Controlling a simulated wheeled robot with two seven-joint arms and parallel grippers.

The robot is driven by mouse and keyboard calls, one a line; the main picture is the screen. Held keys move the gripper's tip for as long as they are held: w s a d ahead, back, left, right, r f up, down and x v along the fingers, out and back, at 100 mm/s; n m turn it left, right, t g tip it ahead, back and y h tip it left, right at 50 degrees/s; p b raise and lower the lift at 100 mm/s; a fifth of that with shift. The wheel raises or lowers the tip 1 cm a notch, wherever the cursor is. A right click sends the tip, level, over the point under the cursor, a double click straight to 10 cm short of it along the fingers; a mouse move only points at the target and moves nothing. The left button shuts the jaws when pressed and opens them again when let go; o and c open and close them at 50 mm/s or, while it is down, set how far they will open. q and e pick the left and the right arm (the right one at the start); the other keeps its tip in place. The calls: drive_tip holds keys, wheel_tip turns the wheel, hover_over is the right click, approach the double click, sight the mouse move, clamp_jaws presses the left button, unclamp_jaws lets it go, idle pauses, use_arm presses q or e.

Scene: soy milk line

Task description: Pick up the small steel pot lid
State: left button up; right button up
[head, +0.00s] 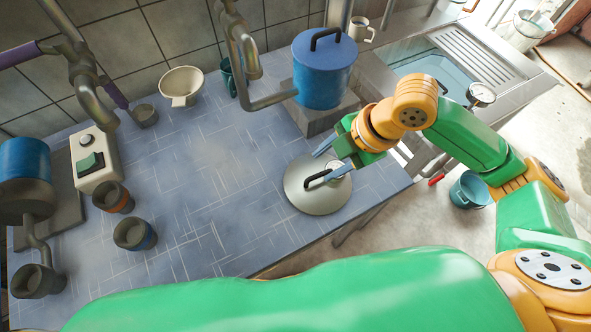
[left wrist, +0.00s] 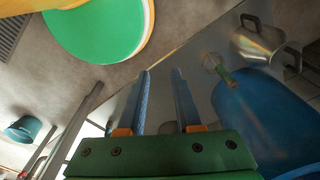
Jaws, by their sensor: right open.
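The small steel pot lid (head: 304,203) is a round, shiny disc with a black bar handle (head: 317,177). It lies on the blue-tiled counter near its front right edge, in the head view. My right gripper (head: 332,158) is open, its blue fingers apart over the far right part of the lid, close to the handle. I cannot tell whether they touch it.
A blue lidded pot (head: 324,75) stands just behind the right gripper. Further left are a white bowl (head: 181,84), a switch box (head: 94,160) and several dark cups. The sink (head: 437,72) is at the right. The counter's middle is clear. A teal bucket (head: 469,190) stands on the floor.

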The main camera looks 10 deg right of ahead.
sight(321, 174)
drive_tip(key=f, duration=0.2)
drive_tip(key=shift+s+d+f, duration=0.25)
drive_tip(key=shift+d+f, duration=0.1)
drive_tip(key=shift+d, duration=0.05)
drive_tip(key=x, duration=0.2)
drive_tip(key=shift+w+d+f, duration=0.1)
drive_tip(key=shift+w+f, duration=0.1)
drive_tip(key=shift+f, duration=0.15)
drive_tip(key=shift+w+a+f, duration=0.15)
drive_tip(key=shift+w+a, duration=0.05)
drive_tip(key=shift+a, duration=0.25)
drive_tip(key=shift+c, duration=0.6)
drive_tip(key=shift+s+d, duration=0.15)
drive_tip(key=shift+d, duration=0.05)
clamp_jaws()
use_arm(q)
drive_tip(key=shift+s+d+r, duration=0.2)
drive_tip(key=shift+d, duration=0.35)
drive_tip(key=shift+s+d+r, duration=0.15)
drive_tip(key=shift+d+r, duration=0.05)
drive_tip(key=shift+d, duration=0.35)
